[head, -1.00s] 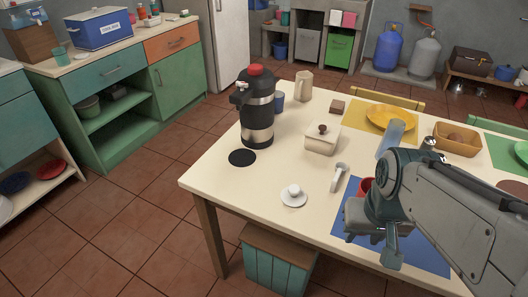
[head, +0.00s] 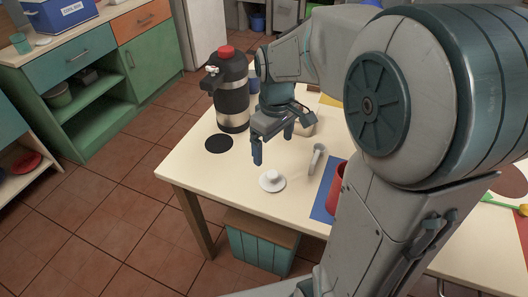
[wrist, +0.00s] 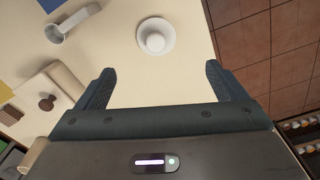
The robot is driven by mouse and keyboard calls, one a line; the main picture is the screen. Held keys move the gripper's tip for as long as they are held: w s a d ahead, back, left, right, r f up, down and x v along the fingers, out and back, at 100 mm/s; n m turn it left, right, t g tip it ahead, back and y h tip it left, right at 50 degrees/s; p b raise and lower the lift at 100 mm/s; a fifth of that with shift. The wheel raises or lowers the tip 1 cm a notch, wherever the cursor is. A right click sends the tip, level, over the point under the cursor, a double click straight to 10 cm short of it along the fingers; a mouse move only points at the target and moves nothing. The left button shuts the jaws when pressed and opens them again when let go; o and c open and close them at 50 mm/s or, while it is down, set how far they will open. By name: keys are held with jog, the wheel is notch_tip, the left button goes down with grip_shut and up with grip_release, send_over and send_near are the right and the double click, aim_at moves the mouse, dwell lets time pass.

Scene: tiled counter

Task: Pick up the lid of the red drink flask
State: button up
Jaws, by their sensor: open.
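A white round lid with a raised knob (head: 272,181) lies flat on the table near its front edge. It also shows in the wrist view (wrist: 155,38), centred just beyond the fingertips. My gripper (head: 272,146) is open and empty, above the table between the white lid and the black pot; in the wrist view its two fingers (wrist: 159,72) are spread wide with bare table between them. A red vessel (head: 338,190), seemingly the flask, stands on the blue mat to the right of the lid, partly hidden by my arm.
A black and steel pot with a red top (head: 231,95) stands behind the gripper, beside a black disc (head: 219,143). A grey scoop (head: 317,158) lies right of the lid. A cream box with a brown knob (wrist: 46,102) sits close to the gripper. Table around the lid is clear.

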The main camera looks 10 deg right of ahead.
aim_at(271, 173)
jog(key=shift+n, duration=0.4)
jog(key=f, duration=0.4)
jog(key=w+f+b, duration=0.1)
jog(key=f, duration=0.9)
jog(key=shift+w+b, duration=0.2)
jog(key=shift+b, duration=0.2)
jog(key=c, duration=1)
